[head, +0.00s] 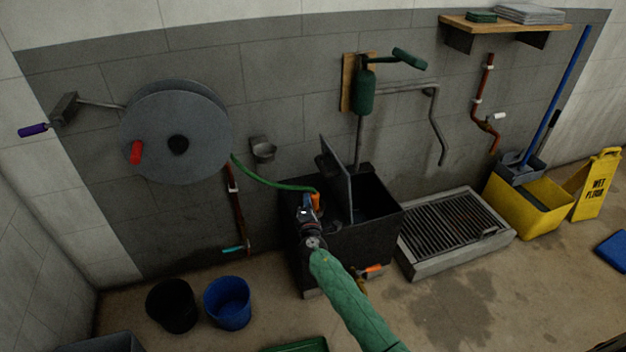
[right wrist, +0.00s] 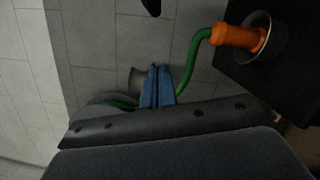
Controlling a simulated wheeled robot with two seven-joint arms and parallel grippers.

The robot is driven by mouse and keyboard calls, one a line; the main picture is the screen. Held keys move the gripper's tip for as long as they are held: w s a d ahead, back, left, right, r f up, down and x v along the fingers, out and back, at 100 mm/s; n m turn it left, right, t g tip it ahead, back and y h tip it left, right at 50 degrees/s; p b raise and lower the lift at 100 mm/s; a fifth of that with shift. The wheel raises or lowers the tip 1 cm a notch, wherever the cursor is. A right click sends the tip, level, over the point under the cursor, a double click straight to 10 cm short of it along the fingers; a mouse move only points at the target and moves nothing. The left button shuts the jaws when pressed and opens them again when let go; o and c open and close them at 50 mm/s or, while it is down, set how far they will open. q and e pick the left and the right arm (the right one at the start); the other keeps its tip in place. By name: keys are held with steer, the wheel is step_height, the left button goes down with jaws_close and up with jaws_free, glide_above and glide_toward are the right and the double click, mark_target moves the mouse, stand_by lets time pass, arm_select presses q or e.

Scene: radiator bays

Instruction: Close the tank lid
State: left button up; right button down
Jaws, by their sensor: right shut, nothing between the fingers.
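The dark tank (head: 355,246) stands on the floor against the wall in the head view. Its lid (head: 338,180) is up, a thin panel standing nearly upright and slightly tilted, with the dark opening to its right. My right gripper (head: 306,206) is at the tank's left part, left of the lid in the picture; I cannot tell whether it touches anything. In the right wrist view its blue fingers (right wrist: 157,88) are together and empty. The lid cannot be made out there; a dark corner of the tank (right wrist: 238,70) shows at right. My left gripper is not in view.
A green hose (head: 258,176) runs from the reel (head: 205,135) to an orange nozzle (head: 316,201) beside my right gripper. A green pump (head: 365,92) is behind the tank. A floor grate (head: 455,225) lies right; black and blue buckets (head: 228,303) stand left.

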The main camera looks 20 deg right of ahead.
steer(key=w+d+p, duration=0.1)
steer(key=w, duration=0.2)
steer(key=w+d+r+p, duration=0.1)
steer(key=w+d, duration=0.1)
steer(key=w, duration=0.1)
steer(key=w+d+p, duration=0.1)
steer(key=w+d, duration=0.1)
steer(key=w, duration=0.1)
steer(key=shift+w+r, duration=0.35)
steer(key=shift+w, duration=0.05)
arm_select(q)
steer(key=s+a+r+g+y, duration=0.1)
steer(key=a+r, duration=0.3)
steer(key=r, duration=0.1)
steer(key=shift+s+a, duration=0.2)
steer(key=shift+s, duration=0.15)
arm_select(e)
steer(key=shift+d+r, duration=0.1)
steer(key=shift+d, duration=0.45)
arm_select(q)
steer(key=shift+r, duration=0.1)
arm_select(e)
steer(key=shift+d, duration=0.1)
